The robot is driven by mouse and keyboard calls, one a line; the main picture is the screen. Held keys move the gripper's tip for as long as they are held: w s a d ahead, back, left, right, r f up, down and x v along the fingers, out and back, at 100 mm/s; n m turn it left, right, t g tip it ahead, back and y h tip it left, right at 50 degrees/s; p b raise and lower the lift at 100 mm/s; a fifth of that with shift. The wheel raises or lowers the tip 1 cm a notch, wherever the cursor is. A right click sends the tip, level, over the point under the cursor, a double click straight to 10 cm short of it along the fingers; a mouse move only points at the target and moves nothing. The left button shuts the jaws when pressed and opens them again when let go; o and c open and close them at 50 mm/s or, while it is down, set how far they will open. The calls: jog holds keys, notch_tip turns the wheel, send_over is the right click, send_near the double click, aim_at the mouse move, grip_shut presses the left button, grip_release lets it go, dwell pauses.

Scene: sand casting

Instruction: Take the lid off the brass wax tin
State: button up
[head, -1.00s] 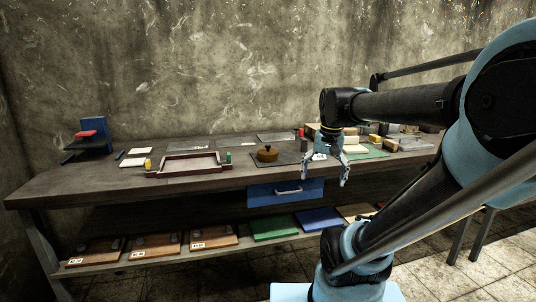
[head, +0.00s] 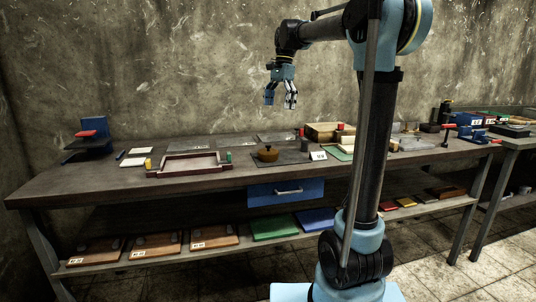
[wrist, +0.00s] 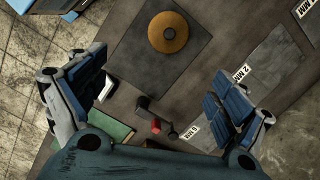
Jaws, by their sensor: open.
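In the wrist view, the tin (wrist: 168,32) shows from above at the top centre, on the mat (wrist: 132,58). My gripper (head: 280,103) is open and empty, pointing down high above the bench, over the tin's area and clear of it. Its spread fingers also show in the wrist view (wrist: 158,92), with the tin beyond them.
A wooden frame (head: 187,173) lies left of the tin. Flat grey plates (head: 275,136) lie behind. A blue drawer (head: 262,193) hangs below. The air around my gripper is clear.

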jog(key=w+a, duration=0.1)
send_over(272, 150)
notch_tip(272, 150, down, 11)
jog(key=shift+w+f, duration=0.1)
jog(key=shift+f, duration=0.1)
jog(key=shift+s+a+f, duration=0.1)
jog(key=shift+a+f, duration=0.1)
jog(key=shift+f, duration=0.65)
jog(key=shift+s+a+f, duration=0.15)
jog(key=shift+a+f, duration=0.1)
jog(key=shift+f, duration=0.65)
jog(key=shift+s+a+f, duration=0.1)
jog(key=shift+a+f, duration=0.1)
jog(key=shift+f, duration=0.65)
jog(key=shift+c, duration=0.6)
jog(key=c, duration=1.1)
